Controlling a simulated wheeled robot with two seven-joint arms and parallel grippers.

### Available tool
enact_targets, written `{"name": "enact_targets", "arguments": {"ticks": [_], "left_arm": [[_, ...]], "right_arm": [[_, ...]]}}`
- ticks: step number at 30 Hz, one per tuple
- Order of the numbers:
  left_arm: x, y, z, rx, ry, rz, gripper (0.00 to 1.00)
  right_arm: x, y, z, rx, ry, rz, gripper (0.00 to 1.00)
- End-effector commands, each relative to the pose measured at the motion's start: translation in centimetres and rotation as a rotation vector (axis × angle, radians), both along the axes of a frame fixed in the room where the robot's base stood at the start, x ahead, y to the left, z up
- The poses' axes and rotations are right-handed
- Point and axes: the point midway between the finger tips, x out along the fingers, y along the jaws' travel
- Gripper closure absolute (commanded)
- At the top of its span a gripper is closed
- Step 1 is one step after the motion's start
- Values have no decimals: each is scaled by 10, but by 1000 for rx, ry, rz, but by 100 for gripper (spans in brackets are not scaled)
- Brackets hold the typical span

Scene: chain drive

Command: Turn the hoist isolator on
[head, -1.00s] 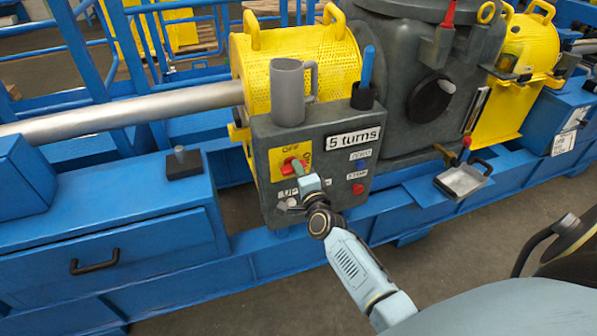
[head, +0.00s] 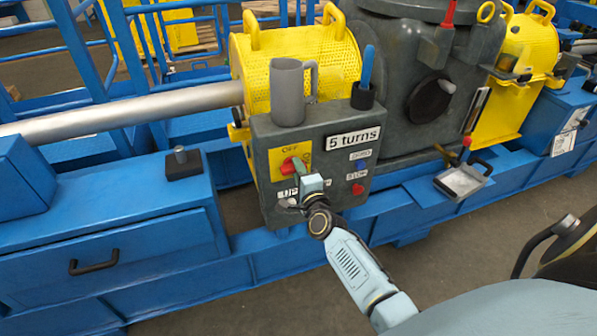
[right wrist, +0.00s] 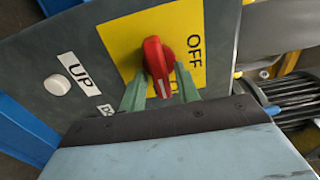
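The hoist isolator is a red rotary knob (head: 289,167) on a yellow plate marked OFF and ON, on the dark grey control box (head: 345,175). In the right wrist view the knob (right wrist: 157,58) has its white mark toward the lower edge. The OFF label (right wrist: 195,56) is to its right, and another label is partly hidden by a finger. My right gripper (right wrist: 162,70) has its green fingers on either side of the knob. The tips are very close to it; whether they press on it I cannot tell. My left gripper is not in view.
A white UP button (right wrist: 57,85) is beside the plate. A blue button (head: 361,166) and a red button (head: 358,189) are right of my gripper. A grey mug (head: 288,92) and a black holder with a blue-handled tool (head: 364,92) stand on the box.

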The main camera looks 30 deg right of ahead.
Motion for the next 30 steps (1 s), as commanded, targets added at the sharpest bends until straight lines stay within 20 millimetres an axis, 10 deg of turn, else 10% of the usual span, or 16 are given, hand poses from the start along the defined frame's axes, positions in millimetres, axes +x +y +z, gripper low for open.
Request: {"name": "enact_targets", "arguments": {"ticks": [14, 30], "left_arm": [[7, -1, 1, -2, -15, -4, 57], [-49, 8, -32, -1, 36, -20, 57]], "right_arm": [[-11, 3, 1, -3, 1, 0, 62], [-113, 27, 1, -1, 2, 0, 62]]}}
